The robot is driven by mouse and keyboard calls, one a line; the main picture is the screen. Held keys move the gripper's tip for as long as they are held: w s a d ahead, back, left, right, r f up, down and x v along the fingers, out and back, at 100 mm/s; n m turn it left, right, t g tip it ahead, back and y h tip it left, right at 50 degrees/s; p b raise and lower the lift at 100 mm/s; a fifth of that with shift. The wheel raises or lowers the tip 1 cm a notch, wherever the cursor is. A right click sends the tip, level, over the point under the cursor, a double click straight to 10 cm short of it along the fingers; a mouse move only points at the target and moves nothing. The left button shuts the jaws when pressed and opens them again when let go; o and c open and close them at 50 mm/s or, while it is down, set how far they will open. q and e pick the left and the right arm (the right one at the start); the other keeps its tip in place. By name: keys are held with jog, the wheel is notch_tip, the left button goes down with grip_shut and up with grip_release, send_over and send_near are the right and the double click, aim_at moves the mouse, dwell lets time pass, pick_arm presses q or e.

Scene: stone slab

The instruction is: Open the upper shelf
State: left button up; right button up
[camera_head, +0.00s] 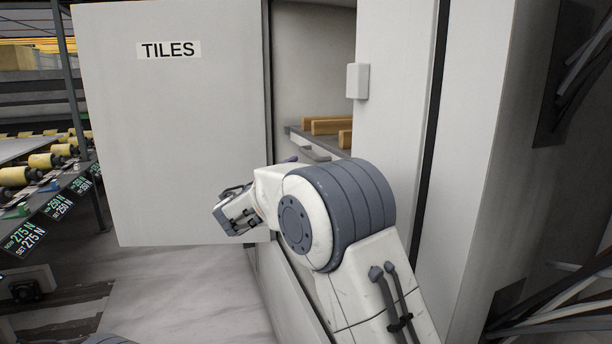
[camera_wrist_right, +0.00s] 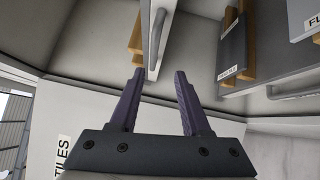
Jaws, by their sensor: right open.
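The cabinet door labelled TILES (camera_head: 170,120) stands swung open to the left, baring the cabinet's inside. A shelf (camera_head: 310,148) with wooden pieces (camera_head: 325,126) on it shows inside, partly hidden by my arm and the right-hand panel. In the right wrist view, a shelf front with a grey bar handle (camera_wrist_right: 157,38) lies just beyond the fingertips. My right gripper (camera_wrist_right: 155,78) is open and empty, its fingers apart from the handle. My left gripper is out of view.
A roller rack (camera_head: 45,165) stands at the far left. A white panel (camera_head: 395,90) bounds the opening's right side.

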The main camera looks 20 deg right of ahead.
aim_at(308, 154)
jog(key=shift+t, duration=0.4)
jog(key=x, duration=0.3)
jog(key=p+x, duration=0.1)
jog(key=x, duration=0.3)
jog(key=p+x, duration=0.1)
jog(key=x, duration=0.3)
jog(key=shift+w+a+r, duration=0.1)
jog(key=shift+w+r, duration=0.1)
jog(key=shift+r, duration=0.05)
grip_shut()
jog(key=shift+f, duration=0.1)
dwell(0.5)
